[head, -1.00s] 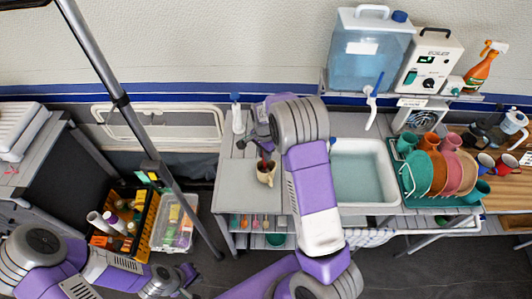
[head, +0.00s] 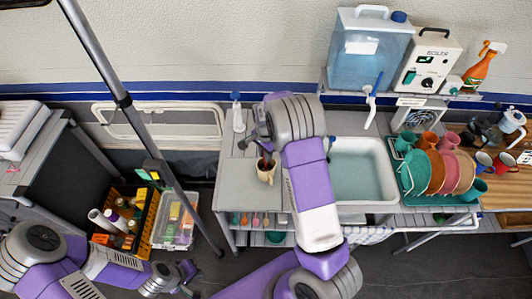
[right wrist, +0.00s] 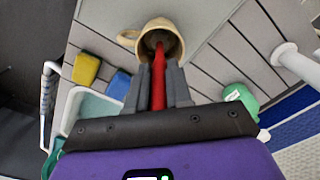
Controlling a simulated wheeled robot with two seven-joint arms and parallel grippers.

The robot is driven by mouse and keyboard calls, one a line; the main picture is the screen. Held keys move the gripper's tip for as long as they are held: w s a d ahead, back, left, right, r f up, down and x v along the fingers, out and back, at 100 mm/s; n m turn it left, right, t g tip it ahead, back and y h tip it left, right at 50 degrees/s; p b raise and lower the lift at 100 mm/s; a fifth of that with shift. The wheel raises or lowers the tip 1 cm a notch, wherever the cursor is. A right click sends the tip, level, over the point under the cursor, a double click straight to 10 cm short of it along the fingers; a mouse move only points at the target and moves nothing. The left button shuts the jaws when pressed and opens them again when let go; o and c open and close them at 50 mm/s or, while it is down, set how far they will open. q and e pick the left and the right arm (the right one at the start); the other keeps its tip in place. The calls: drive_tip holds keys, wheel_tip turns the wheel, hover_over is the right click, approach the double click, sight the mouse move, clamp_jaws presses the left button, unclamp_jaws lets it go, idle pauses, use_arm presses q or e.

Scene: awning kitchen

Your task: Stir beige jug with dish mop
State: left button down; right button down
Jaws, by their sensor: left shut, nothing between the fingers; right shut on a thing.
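The beige jug (head: 265,175) stands on the grey counter left of the sink. It also shows at the top of the right wrist view (right wrist: 174,25), with its handle to the left. My right gripper (right wrist: 158,80) is shut on the red handle of the dish mop (right wrist: 158,88). The mop's far end goes into the jug's mouth, and the jug's walls partly hide its head. In the head view my right gripper (head: 262,149) is above the jug, partly hidden by my arm. My left gripper (head: 188,277) is shut and empty at the lower left, far from the jug.
A clear bottle (head: 238,118) stands behind the jug. The sink (head: 391,193) and a dish rack (head: 411,189) are to the right. A yellow sponge (right wrist: 86,67) and a blue one (right wrist: 119,84) lie near the jug. A grey pole (head: 137,126) rises at left.

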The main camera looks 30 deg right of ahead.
drive_tip(key=shift+r+p, duration=3.2)
drive_tip(key=shift+r, duration=1)
wheel_tip(320, 180, up, 3)
drive_tip(key=shift+f+p, duration=0.2)
drive_tip(key=shift+p, duration=0.85)
drive_tip(key=shift+r, duration=1.2)
